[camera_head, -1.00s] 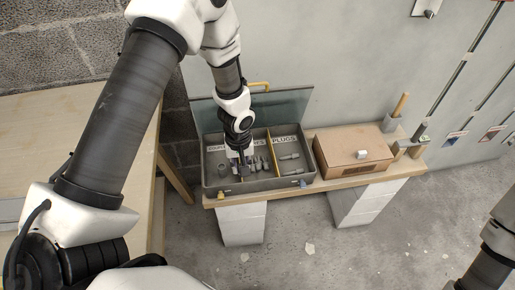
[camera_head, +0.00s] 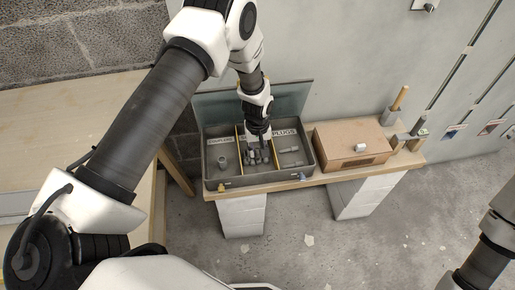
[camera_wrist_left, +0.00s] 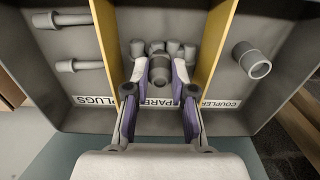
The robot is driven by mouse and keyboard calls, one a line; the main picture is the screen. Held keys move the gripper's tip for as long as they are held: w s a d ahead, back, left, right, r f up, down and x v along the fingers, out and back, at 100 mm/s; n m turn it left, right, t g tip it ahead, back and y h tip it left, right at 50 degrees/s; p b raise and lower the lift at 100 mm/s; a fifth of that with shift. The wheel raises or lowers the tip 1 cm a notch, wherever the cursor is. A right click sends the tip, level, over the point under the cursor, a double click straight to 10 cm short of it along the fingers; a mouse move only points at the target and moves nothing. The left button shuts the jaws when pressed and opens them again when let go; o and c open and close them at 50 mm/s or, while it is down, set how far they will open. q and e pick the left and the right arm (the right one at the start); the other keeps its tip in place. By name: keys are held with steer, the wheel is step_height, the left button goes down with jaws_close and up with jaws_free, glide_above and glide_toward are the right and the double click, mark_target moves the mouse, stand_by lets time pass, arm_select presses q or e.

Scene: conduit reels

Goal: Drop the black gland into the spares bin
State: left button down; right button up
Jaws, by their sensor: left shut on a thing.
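My left gripper (camera_head: 258,140) reaches down into the middle compartment of an open grey case (camera_head: 237,182). In the left wrist view this compartment, the spares bin (camera_wrist_left: 150,14), lies between two yellow dividers and carries a partly hidden label starting "SPARE". My left gripper (camera_wrist_left: 158,88) is shut on a dark grey fitting, seemingly the black gland (camera_wrist_left: 158,70). Several similar grey fittings (camera_wrist_left: 174,48) lie in the bin close around it; whether the gland touches them or the floor I cannot tell. My right gripper is out of view; only part of my right arm shows.
The compartment labelled couplers holds one grey coupler (camera_head: 222,161). The plugs compartment holds two grey plugs (camera_wrist_left: 76,65). The raised lid (camera_head: 290,98) stands behind. A closed brown box (camera_head: 352,143) is right of the case on the wooden bench (camera_head: 330,176).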

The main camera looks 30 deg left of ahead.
mark_target(257, 150)
arm_select(q)
steer(key=shift+f, duration=0.6)
steer(key=c, duration=1)
jaws_free()
steer(key=shift+r, duration=0.25)
step_height(257, 150, up, 13)
steer(key=shift+f, duration=0.1)
steer(key=shift+s, duration=0.1)
